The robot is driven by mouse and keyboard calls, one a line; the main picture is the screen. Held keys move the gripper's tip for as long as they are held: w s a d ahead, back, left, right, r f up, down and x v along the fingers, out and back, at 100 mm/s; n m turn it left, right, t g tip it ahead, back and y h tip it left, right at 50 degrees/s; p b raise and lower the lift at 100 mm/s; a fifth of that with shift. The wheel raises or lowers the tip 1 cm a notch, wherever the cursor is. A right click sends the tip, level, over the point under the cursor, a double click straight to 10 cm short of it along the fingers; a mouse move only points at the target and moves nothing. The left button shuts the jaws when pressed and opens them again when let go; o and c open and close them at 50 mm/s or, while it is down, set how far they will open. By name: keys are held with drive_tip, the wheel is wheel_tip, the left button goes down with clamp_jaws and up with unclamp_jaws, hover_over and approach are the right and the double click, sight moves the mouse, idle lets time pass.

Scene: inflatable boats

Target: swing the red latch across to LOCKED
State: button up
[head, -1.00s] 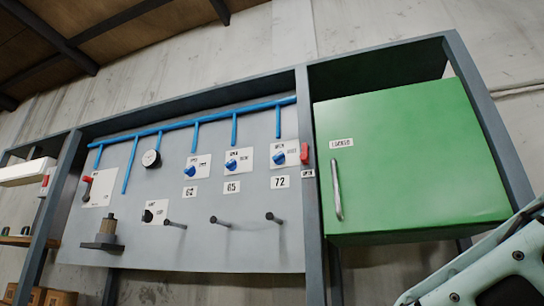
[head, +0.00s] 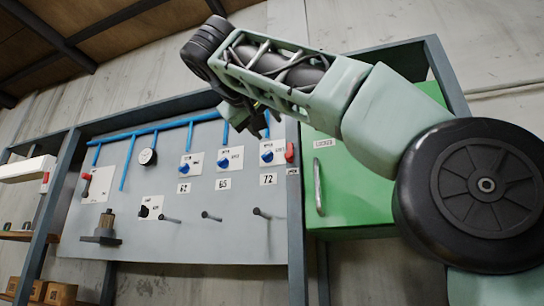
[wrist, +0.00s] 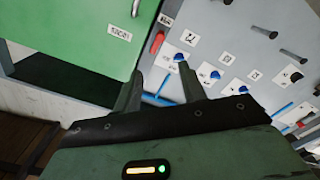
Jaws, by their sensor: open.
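The red latch (head: 290,152) is a small upright red piece on the grey post beside the green cabinet's left edge. A white label reading LOCKED (head: 325,143) is on the green door to its right, and a small label (head: 293,171) sits just below the latch. My gripper (head: 258,128) is up at the panel, left of the latch in the head view. In the wrist view my gripper (wrist: 160,82) is open and empty, its two fingers apart. The red latch (wrist: 157,42) shows beyond the gap between them, not touched.
The green cabinet (head: 350,195) has a vertical metal handle (head: 318,188). The grey panel (head: 225,235) carries blue knobs (head: 223,163), several protruding pegs (head: 212,216) and blue pipes (head: 158,127). Another red handle (head: 87,180) is at the panel's far left. My arm hides part of the cabinet.

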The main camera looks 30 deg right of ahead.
sight(288, 155)
drive_tip(key=p+x, duration=0.7)
drive_tip(key=x, duration=0.9)
drive_tip(key=shift+w+d+r, duration=0.1)
drive_tip(key=shift+r, duration=0.05)
drive_tip(key=shift+w+d, duration=0.25)
drive_tip(key=shift+d, duration=0.15)
